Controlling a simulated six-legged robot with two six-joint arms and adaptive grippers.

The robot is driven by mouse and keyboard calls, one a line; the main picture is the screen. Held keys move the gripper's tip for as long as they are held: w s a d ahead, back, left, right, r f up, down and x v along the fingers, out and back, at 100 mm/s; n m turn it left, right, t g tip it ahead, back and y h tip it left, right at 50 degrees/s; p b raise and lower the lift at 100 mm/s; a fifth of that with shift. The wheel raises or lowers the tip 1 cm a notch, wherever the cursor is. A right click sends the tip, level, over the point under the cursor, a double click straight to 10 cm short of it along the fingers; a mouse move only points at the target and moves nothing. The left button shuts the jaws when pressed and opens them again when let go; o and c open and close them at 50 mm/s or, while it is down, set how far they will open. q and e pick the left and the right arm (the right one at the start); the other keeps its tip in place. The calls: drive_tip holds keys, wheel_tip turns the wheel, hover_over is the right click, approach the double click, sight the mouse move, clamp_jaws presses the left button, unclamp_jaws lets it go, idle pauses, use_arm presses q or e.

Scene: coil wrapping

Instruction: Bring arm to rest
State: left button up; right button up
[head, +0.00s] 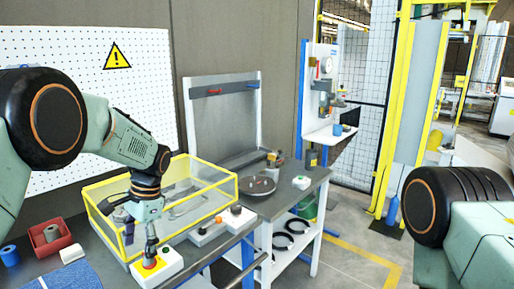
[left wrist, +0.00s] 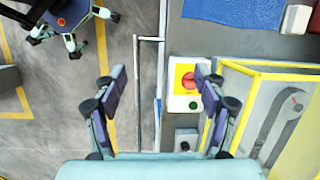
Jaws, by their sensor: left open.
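My left arm comes in from the left in the head view, bent down over the table. Its gripper (head: 150,247) points down just above a white control box with a yellow top and red button (head: 158,264). In the left wrist view the two fingers of my left gripper (left wrist: 158,80) are spread wide with nothing between them. The control box (left wrist: 182,100) shows beside the right finger, with a green button below the red one. My right arm shows only as a dark joint and pale link at the right edge of the head view; its gripper is out of view.
A yellow-framed clear case (head: 222,180) stands right behind the left gripper. A red bin (head: 50,238), a blue cylinder (head: 10,256), a white block (head: 72,254) and a blue mat (head: 70,277) lie at left. A grey bench (head: 285,205) stands beyond. Open floor (head: 345,260) is at right.

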use_arm(q)
drive_tip(key=s+d+f+n+t+h+b, duration=0.1)
drive_tip(key=s+d+f+n+t+b, duration=0.15)
drive_tip(key=f, duration=0.55)
drive_tip(key=s+d+f+n+t+h+b, duration=0.1)
drive_tip(key=s+f, duration=0.2)
drive_tip(key=f, duration=0.5)
drive_tip(key=s+d+f+n+t+h+b, duration=0.1)
drive_tip(key=s+d+f+t+b, duration=0.1)
drive_tip(key=f, duration=0.6)
drive_tip(key=s+f+n+g+b, duration=0.1)
drive_tip(key=s+f+b, duration=0.5)
drive_tip(key=s, duration=0.9)
drive_tip(key=s+f+n+g+b, duration=0.2)
drive_tip(key=s+f+b, duration=0.3)
drive_tip(key=s+f, duration=0.5)
drive_tip(key=s, duration=0.5)
drive_tip(key=shift+s+a+f+b, duration=0.15)
drive_tip(key=shift+s+a+b, duration=0.1)
drive_tip(key=shift+b, duration=0.15)
drive_tip(key=shift+g, duration=0.25)
drive_tip(key=shift+d, duration=0.1)
drive_tip(key=shift+c, duration=0.2)
